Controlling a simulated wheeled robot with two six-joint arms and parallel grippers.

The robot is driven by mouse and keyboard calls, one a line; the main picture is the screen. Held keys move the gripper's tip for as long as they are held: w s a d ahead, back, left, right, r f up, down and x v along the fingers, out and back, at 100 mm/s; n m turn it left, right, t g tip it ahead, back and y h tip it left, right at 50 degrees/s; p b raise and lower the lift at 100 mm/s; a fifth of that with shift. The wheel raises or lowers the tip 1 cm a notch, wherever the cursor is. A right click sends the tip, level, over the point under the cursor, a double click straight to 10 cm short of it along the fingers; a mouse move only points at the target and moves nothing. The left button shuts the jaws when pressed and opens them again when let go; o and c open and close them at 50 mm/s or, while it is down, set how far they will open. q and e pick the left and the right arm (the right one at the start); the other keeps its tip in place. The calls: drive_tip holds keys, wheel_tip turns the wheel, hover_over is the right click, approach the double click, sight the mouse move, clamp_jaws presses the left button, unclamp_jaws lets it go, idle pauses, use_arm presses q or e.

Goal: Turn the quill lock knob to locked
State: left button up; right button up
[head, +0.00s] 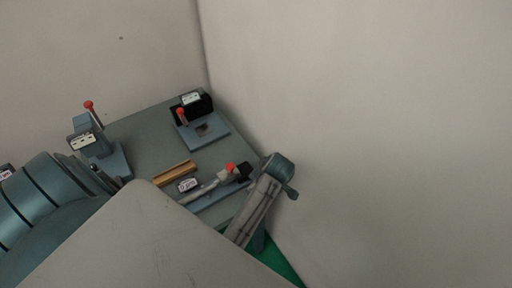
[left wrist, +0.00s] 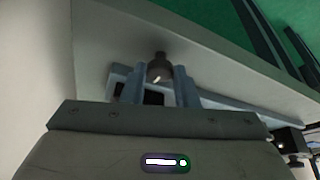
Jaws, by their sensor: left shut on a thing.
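In the left wrist view my left gripper (left wrist: 160,90) has its two blue-grey fingers closed on either side of a small dark, rounded knob (left wrist: 160,66). The knob has a pale mark on its face. Behind it lies a blue-grey body with a dark rectangular patch. The knob's dial or lock marking is not readable. In the head view I cannot make out the left fingertips or the knob among the parts at the table's right side. My right gripper is not in view.
A rounded teal part (head: 280,167) stands near the right wall.

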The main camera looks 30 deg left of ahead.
use_arm(q)
drive_tip(key=shift+m, duration=0.5)
drive_tip(key=m, duration=0.1)
drive_tip(key=m+t, duration=0.1)
drive_tip(key=m, duration=0.1)
drive_tip(key=shift+s+a+t, duration=0.1)
drive_tip(key=shift+s+t, duration=0.1)
drive_tip(key=shift+t, duration=0.1)
drive_tip(key=m+t+h, duration=0.1)
drive_tip(key=m, duration=0.3)
drive_tip(key=shift+s+a, duration=0.1)
drive_tip(key=m+t+h, duration=0.1)
drive_tip(key=m, duration=0.2)
drive_tip(key=shift+a+m, duration=0.1)
drive_tip(key=shift+m, duration=0.2)
drive_tip(key=m+h, duration=0.1)
drive_tip(key=m, duration=0.2)
drive_tip(key=shift+s+a+t, duration=0.1)
drive_tip(key=shift+a+t, duration=0.05)
drive_tip(key=shift+t, duration=0.15)
drive_tip(key=shift+m+h, duration=0.7)
drive_tip(key=shift+m, duration=0.7)
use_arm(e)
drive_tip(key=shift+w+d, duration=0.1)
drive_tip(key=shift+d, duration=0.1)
use_arm(q)
drive_tip(key=shift+r, duration=0.1)
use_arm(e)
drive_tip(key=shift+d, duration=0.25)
